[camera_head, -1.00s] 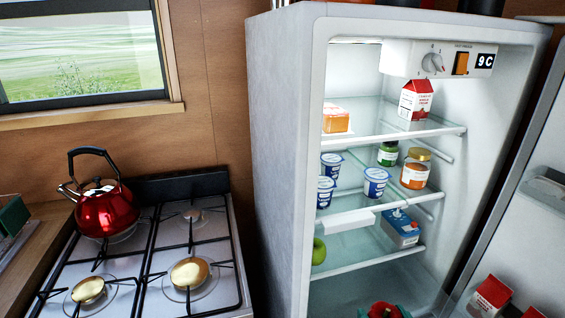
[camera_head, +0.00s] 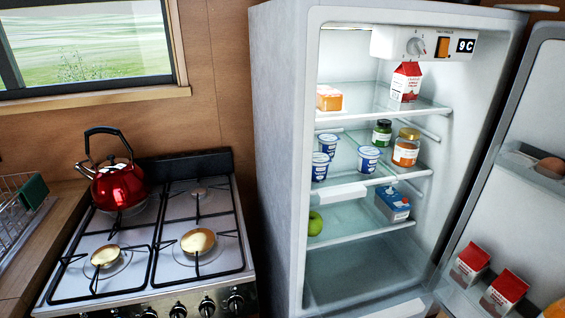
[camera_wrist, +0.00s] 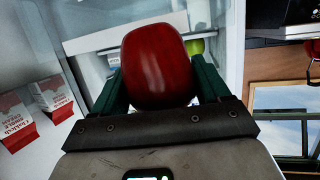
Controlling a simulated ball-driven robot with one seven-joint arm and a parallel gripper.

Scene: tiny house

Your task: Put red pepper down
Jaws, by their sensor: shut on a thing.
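The red pepper (camera_wrist: 158,66) is held in my gripper (camera_wrist: 160,85), between its two green fingers, and fills the middle of the wrist view. My gripper is shut on it. Neither the pepper nor my gripper shows in the head view now. Beyond the pepper, the wrist view shows part of the open fridge, with a green apple (camera_wrist: 194,47) just past it on the right. In the head view the fridge (camera_head: 278,170) stands open, and the same apple (camera_head: 315,223) sits at the left of its lower shelf (camera_head: 350,228).
The fridge shelves hold yogurt cups (camera_head: 368,160), jars (camera_head: 406,148), a blue carton (camera_head: 393,204) and a red carton (camera_head: 406,82). The fridge bottom (camera_head: 360,270) looks bare. The open door at right holds red cartons (camera_head: 503,292). A red kettle (camera_head: 120,186) sits on the stove (camera_head: 150,255).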

